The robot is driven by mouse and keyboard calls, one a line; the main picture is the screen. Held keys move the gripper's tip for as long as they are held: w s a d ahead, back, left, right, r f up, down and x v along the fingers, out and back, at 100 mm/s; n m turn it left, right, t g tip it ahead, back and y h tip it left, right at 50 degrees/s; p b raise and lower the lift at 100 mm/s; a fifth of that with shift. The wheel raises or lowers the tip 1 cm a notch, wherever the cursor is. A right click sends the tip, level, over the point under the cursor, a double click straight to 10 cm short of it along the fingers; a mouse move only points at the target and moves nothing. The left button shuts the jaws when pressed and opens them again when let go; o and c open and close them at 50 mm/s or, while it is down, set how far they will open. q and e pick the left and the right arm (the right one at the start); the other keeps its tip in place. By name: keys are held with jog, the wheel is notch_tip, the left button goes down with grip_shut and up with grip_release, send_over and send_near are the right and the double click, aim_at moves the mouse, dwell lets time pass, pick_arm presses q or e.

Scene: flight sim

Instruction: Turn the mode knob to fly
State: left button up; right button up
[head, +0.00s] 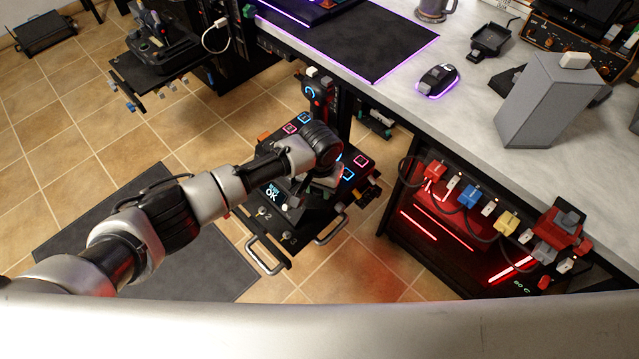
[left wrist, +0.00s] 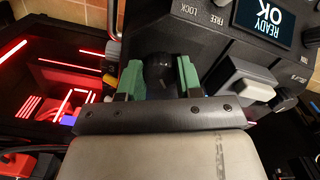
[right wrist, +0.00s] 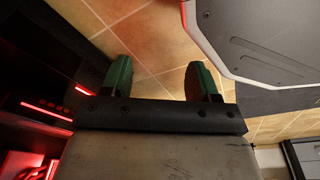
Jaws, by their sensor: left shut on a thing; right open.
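The black control panel (head: 310,205) stands low beside the desk. It has glowing square buttons and a small screen (head: 272,192). In the left wrist view that screen (left wrist: 268,22) reads READY OK, with LOCK and FREE printed beside it. My left gripper (left wrist: 158,75) has its green fingers on both sides of a dark round knob (left wrist: 158,68) and is shut on it. No "fly" label is legible, so I cannot tell the knob's setting. In the head view my arm hides this knob. My right gripper (right wrist: 160,78) is open and empty above the tiled floor.
The desk (head: 400,100) on the right carries a mouse (head: 437,80) and a grey box (head: 550,100). A red-lit case with coloured plugs (head: 470,195) sits below its edge. A light rocker switch (left wrist: 257,89) is right of the left gripper.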

pick_arm(q)
jog(key=shift+r+m+p, duration=0.1)
jog(key=shift+m+p, duration=0.7)
jog(key=shift+m, duration=0.9)
pick_arm(e)
jog(key=s+d+f, duration=0.1)
jog(key=s+f, duration=0.2)
jog(key=s, duration=0.3)
jog(key=shift+s+f, duration=0.2)
jog(key=shift+f, duration=0.05)
jog(key=shift+d, duration=0.1)
pick_arm(q)
jog(key=o, duration=0.9)
